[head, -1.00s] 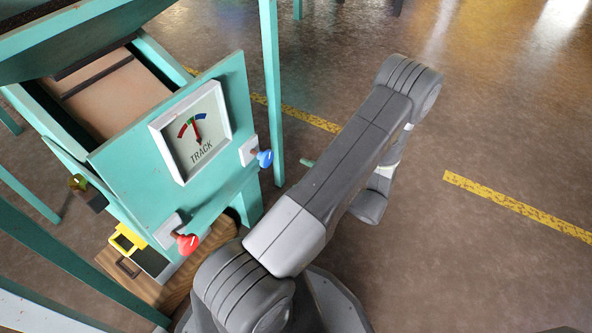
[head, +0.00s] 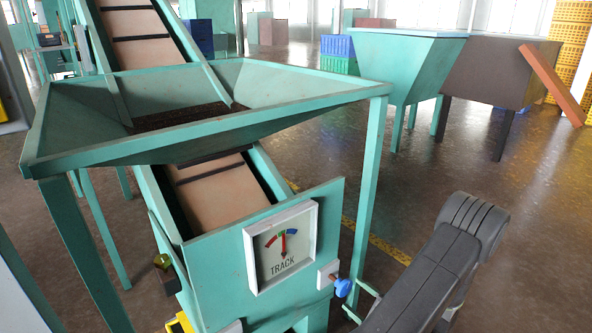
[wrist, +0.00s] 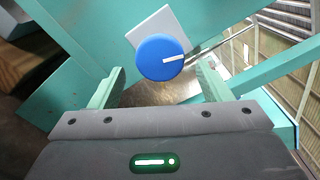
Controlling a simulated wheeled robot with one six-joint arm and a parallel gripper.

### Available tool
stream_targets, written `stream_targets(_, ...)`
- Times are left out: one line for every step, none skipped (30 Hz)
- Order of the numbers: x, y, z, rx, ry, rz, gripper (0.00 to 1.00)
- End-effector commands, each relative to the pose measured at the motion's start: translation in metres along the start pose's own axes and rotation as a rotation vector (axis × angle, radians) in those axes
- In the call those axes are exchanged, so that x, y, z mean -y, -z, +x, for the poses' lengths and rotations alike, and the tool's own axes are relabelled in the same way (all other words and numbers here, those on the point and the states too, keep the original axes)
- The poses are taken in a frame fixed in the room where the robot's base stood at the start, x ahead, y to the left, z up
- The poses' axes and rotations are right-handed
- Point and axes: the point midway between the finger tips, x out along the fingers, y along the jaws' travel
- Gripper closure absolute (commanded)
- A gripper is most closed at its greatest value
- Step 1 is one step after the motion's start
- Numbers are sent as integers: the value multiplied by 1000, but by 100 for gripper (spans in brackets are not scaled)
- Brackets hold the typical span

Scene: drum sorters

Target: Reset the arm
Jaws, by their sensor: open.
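In the wrist view my gripper (wrist: 158,90) is open, its two teal fingers spread apart. A round blue knob (wrist: 160,58) with a white line shows just beyond and between the fingers, and nothing is visibly held. In the head view the blue knob (head: 343,287) is on the right side of the teal machine's front panel. My arm (head: 440,270) stands at the lower right, bent at its elbow. A teal finger of my gripper (head: 352,313) shows close beside the blue knob; the rest is hidden behind the arm.
The teal drum sorter (head: 335,215) with its TRACK gauge (head: 281,247) fills the left and middle. A yellow piece (head: 180,322) shows low on it. A teal hopper (head: 405,65) and a brown bin (head: 490,72) stand behind. Floor (head: 540,200) is clear at the right.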

Motion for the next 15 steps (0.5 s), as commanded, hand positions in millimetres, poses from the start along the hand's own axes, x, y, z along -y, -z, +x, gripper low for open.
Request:
stream_targets(-2,0,10,3,-2,0,29)
stream_targets(-2,0,14,3,-2,0,29)
stream_targets(-2,0,20,4,-2,-1,29)
stream_targets(-2,0,25,3,-1,-1,29)
stream_targets(-2,0,28,3,-1,-1,29)
stream_targets(-1,0,33,3,-1,-1,29)
stream_targets(-1,0,36,3,-1,-1,29)
stream_targets(-1,0,39,2,0,-1,29)
stream_targets(-1,0,42,1,0,0,29)
stream_targets(-1,0,44,1,-1,0,29)
stream_targets(-1,0,45,1,-1,0,29)
stream_targets(-1,0,47,1,-1,1,29)
stream_targets(0,0,48,1,0,1,29)
stream_targets(0,0,48,0,0,1,29)
stream_targets(0,0,48,0,0,1,29)
